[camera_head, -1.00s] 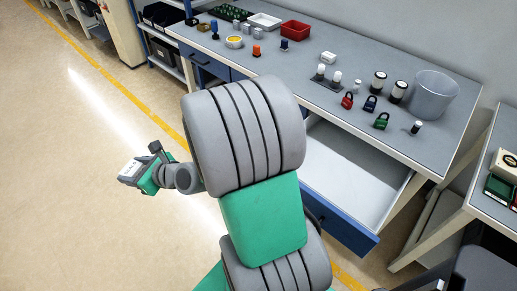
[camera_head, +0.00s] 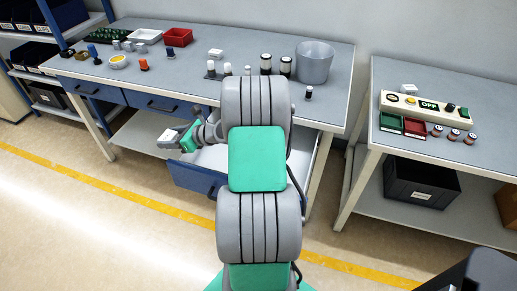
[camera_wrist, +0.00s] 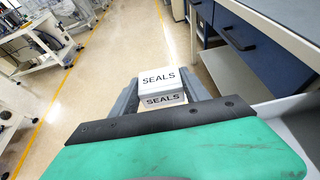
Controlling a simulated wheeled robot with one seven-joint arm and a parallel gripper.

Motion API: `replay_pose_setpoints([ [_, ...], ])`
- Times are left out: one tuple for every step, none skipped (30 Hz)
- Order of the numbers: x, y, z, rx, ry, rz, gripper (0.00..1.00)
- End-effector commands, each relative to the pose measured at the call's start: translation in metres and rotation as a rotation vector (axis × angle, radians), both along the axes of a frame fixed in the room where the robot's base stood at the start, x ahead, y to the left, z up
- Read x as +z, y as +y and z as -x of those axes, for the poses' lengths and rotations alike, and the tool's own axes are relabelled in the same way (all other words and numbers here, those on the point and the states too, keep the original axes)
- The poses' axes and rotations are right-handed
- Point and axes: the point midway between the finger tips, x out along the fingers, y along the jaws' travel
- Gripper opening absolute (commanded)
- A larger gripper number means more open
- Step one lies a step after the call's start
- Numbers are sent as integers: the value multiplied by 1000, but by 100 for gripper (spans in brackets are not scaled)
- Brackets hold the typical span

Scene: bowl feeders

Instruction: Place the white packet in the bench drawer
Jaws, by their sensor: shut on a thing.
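The white packet (camera_wrist: 165,80), a small box printed "SEALS", is between the two grey fingers of my gripper (camera_head: 176,137), which is shut on it. In the head view the packet (camera_head: 167,136) shows small at the end of my arm, near the left side of the open drawer. The bench drawer (camera_head: 196,179) is pulled out, with a blue front and a pale inside that looks empty where it shows. My arm hides its right part. The packet is in the air; I cannot tell its exact height over the drawer.
The bench (camera_head: 190,87) carries cups, small parts, a red tray (camera_head: 178,37) and a grey bin (camera_head: 314,62). Shut blue drawers (camera_head: 152,103) are left of the open one. A second bench (camera_head: 420,85) stands at right. The floor in front is clear.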

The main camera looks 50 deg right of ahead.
Motion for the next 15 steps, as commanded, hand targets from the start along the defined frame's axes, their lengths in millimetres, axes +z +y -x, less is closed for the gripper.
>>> replay_pose_setpoints([
  [-13, -21, 1, 0, -1, 2, 12],
  [-16, -29, 2, 4, -1, 4, 12],
  [-18, -38, 3, 9, -2, 8, 12],
  [-20, -43, 5, 11, -1, 9, 12],
  [-21, -46, 6, 14, -3, 11, 12],
  [-23, -50, 8, 16, -2, 12, 12],
  [-25, -52, 12, 15, -1, 11, 12],
  [-27, -55, 16, 15, -1, 10, 12],
  [-30, -58, 24, 14, -1, 11, 12],
  [-33, -61, 31, 12, -1, 9, 12],
  [-37, -65, 39, 12, 0, 9, 12],
  [-42, -70, 49, 11, -1, 9, 12],
  [-46, -73, 57, 11, -1, 9, 12],
  [-50, -77, 65, 11, 0, 10, 12],
  [-55, -81, 75, 11, -1, 9, 12],
])
